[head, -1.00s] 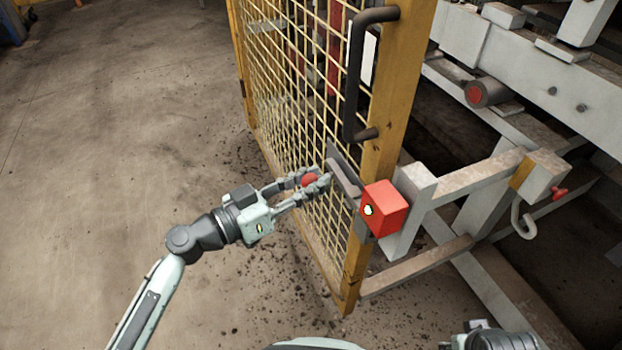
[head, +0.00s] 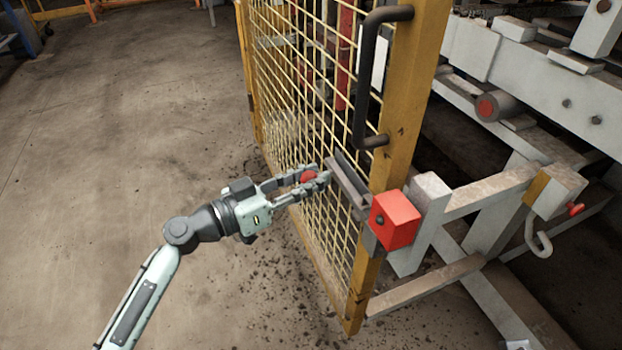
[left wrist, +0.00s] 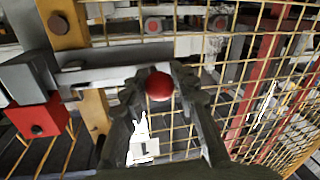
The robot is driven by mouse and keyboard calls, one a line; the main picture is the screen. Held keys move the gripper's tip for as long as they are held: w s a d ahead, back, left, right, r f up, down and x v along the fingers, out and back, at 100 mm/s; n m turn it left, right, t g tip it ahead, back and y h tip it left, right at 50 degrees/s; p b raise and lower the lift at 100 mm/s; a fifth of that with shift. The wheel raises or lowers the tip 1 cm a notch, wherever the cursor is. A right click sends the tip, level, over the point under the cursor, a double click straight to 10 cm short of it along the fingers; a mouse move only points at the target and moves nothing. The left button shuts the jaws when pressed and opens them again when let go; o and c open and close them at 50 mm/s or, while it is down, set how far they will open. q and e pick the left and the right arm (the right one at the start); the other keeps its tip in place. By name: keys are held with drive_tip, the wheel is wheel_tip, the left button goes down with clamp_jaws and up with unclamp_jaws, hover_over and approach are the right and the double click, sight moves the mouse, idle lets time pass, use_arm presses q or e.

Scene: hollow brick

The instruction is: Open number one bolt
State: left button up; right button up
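The red round knob (head: 309,176) of a sliding bolt sits at the mesh gate, left of a grey bracket (head: 350,187). My left gripper (head: 312,180) has a finger on either side of the knob and appears shut on it. In the left wrist view the knob (left wrist: 159,86) lies between the fingertips (left wrist: 162,80), with a pale bar (left wrist: 100,76) running left from behind it. A red box (head: 395,218) is on the post side of the bracket, with a small dark spot on its face. No number is readable. My right gripper is out of view.
The yellow-framed mesh gate (head: 400,110) has a dark pull handle (head: 366,100). Grey machine beams (head: 490,190) and a hook (head: 537,238) stand to the right. The concrete floor (head: 120,130) on the left is clear.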

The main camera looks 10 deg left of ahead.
use_arm(q)
drive_tip(key=o, duration=0.3)
drive_tip(key=shift+o, duration=0.2)
drive_tip(key=v, duration=1.2)
drive_tip(key=shift+d+f, duration=0.1)
